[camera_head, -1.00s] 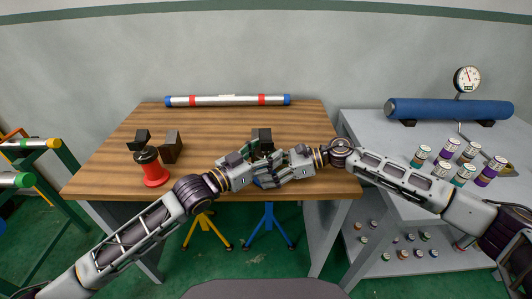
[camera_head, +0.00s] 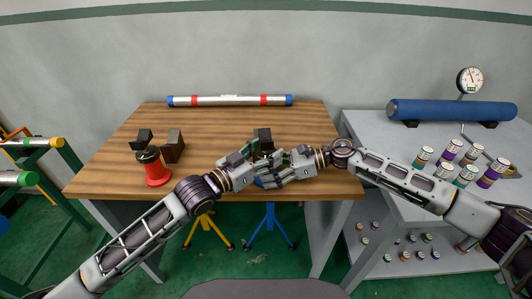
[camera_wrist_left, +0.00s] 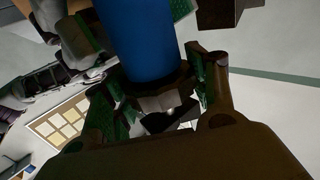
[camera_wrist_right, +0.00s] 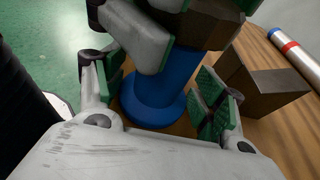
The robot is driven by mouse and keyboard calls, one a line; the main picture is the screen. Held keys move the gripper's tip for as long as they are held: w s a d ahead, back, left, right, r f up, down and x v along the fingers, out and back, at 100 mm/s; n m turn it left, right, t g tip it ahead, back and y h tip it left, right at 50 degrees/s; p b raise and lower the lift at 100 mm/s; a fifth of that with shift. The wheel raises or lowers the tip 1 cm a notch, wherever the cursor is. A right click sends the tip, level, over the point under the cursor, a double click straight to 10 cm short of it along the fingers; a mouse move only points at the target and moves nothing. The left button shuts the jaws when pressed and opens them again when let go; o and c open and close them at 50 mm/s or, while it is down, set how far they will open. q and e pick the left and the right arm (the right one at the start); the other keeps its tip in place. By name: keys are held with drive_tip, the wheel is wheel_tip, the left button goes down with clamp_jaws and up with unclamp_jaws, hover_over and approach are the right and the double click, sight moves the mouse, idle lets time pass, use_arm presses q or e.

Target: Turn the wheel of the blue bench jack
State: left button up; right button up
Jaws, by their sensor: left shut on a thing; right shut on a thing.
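The blue bench jack (camera_head: 259,182) stands near the table's front edge, mostly hidden behind my grippers in the head view. Its blue column (camera_wrist_left: 138,38) and a dark wheel-like collar (camera_wrist_left: 160,82) show in the left wrist view. Its flared blue base (camera_wrist_right: 153,103) rests on the wood in the right wrist view. My left gripper (camera_head: 260,163) is the higher one, its green-padded fingers on either side of the dark collar. My right gripper (camera_head: 276,173) is lower, its fingers on either side of the blue body. The exact contacts are partly hidden.
A red jack (camera_head: 156,174) and dark blocks (camera_head: 173,146) stand at the table's left. A silver pipe (camera_head: 230,100) lies along the back. A grey bench (camera_head: 365,140) at the right carries a blue cylinder (camera_head: 450,111) and several small cans (camera_head: 466,175). The middle back tabletop is clear.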

use_arm(q)
drive_tip(key=shift+w+a+f, duration=0.1)
drive_tip(key=shift+f, duration=0.2)
use_arm(e)
drive_tip(key=shift+w+d+r, duration=0.1)
drive_tip(key=shift+w+r, duration=0.05)
drive_tip(key=shift+w, duration=0.05)
use_arm(q)
drive_tip(key=o, duration=1.1)
drive_tip(key=shift+w, duration=0.1)
drive_tip(key=shift+c, duration=0.2)
drive_tip(key=shift+r, duration=0.15)
use_arm(e)
drive_tip(key=shift+s, duration=0.1)
use_arm(q)
drive_tip(key=shift+s, duration=0.2)
drive_tip(key=v, duration=1.1)
drive_tip(key=shift+s+a, duration=0.15)
drive_tip(key=shift+a, duration=0.1)
use_arm(e)
drive_tip(key=shift+s, duration=0.1)
drive_tip(key=shift+f, duration=0.2)
